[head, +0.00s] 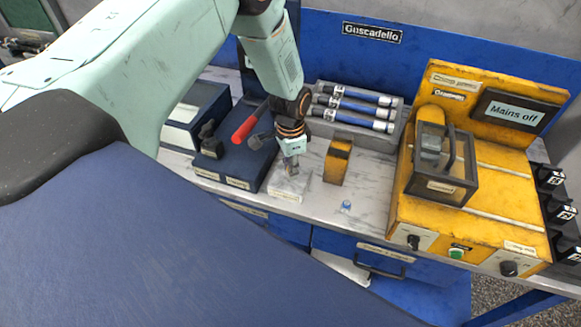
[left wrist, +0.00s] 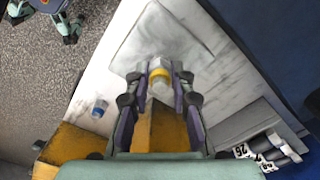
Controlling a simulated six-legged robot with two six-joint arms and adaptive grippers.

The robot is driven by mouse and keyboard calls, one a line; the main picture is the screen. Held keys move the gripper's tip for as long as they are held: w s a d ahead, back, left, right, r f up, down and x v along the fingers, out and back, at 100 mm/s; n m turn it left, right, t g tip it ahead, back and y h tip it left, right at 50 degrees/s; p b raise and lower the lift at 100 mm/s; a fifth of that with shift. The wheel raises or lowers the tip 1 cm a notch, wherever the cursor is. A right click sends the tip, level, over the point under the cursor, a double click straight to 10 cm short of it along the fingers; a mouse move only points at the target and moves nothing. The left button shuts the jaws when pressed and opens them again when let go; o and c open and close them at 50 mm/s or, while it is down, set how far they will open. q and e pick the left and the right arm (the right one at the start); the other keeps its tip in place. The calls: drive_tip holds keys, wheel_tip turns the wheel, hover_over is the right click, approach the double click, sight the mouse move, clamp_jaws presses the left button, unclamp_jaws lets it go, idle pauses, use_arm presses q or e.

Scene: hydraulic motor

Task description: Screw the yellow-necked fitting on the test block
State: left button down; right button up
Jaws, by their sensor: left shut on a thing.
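My left gripper (head: 291,163) points down over the pale test block (head: 289,184) on the bench. In the left wrist view, the gripper's fingers (left wrist: 160,80) are shut around the yellow-necked fitting (left wrist: 160,73), which shows a yellow ring and a pale body. The test block (left wrist: 168,42) lies behind the fitting in that view. The fitting is at or just above the block's top; I cannot tell whether its thread is engaged. In the head view the fitting is mostly hidden by the fingers. My right gripper is in neither view.
A small blue fitting (head: 346,206) stands on the bench near the front edge. A yellow block (head: 337,162) stands just right of the test block. A dark blue box with a red lever (head: 243,128) is on the left, a yellow machine (head: 490,170) on the right. A tray of cylinders (head: 352,107) lies behind.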

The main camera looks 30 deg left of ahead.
use_arm(q)
drive_tip(key=c, duration=1.3)
unclamp_jaws()
drive_tip(key=shift+c, duration=0.2)
drive_tip(key=shift+r, duration=0.2)
drive_tip(key=shift+r+p, duration=1.35)
drive_tip(key=shift+r, duration=0.3)
drive_tip(key=o, duration=0.6)
drive_tip(key=shift+c, duration=0.2)
